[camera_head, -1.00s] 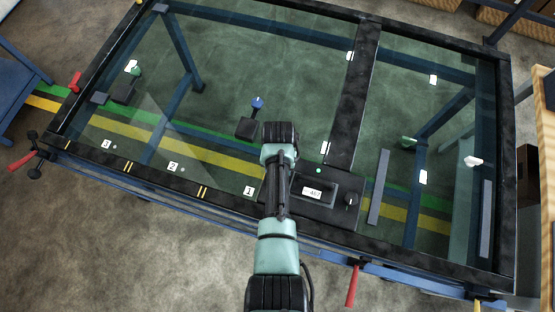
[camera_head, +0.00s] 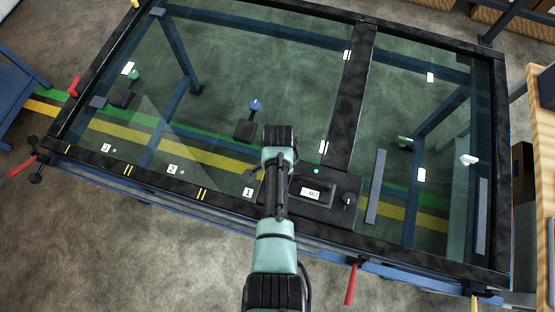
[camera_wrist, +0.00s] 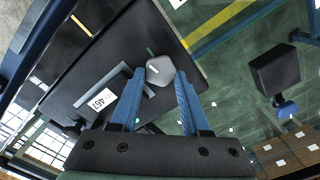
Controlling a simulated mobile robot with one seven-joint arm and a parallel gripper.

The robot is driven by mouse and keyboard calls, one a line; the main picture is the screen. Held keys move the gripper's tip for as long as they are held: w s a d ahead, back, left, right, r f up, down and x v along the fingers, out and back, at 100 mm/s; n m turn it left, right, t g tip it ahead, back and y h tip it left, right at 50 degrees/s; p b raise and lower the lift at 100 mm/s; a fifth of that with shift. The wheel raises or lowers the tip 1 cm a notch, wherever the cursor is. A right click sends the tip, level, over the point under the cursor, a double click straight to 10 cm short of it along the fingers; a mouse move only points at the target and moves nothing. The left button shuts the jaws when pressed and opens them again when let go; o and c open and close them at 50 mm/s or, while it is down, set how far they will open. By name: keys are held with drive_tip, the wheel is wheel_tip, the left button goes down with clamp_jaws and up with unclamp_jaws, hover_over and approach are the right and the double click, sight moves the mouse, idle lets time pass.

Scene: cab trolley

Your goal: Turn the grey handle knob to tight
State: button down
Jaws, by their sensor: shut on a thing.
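In the wrist view the grey handle knob (camera_wrist: 160,71) is a many-sided cap with a pale line on its face. It sits near the edge of a black panel (camera_wrist: 140,28), close to a small green mark (camera_wrist: 151,51). My gripper (camera_wrist: 161,76) has its two blue fingers on either side of the knob and is shut on it. In the head view my arm's end covers the knob, and my fingers are mostly hidden.
The black control unit (camera_head: 325,212) carries a number label (camera_head: 311,194) and a dark knob with a white pointer (camera_head: 348,201). A black block with a blue knob (camera_head: 255,105) stands on the glass beyond my wrist.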

drive_tip(key=shift+m, duration=1.1)
drive_tip(key=shift+c, duration=1.9)
unclamp_jaws()
wheel_tip(320, 180, up, 13)
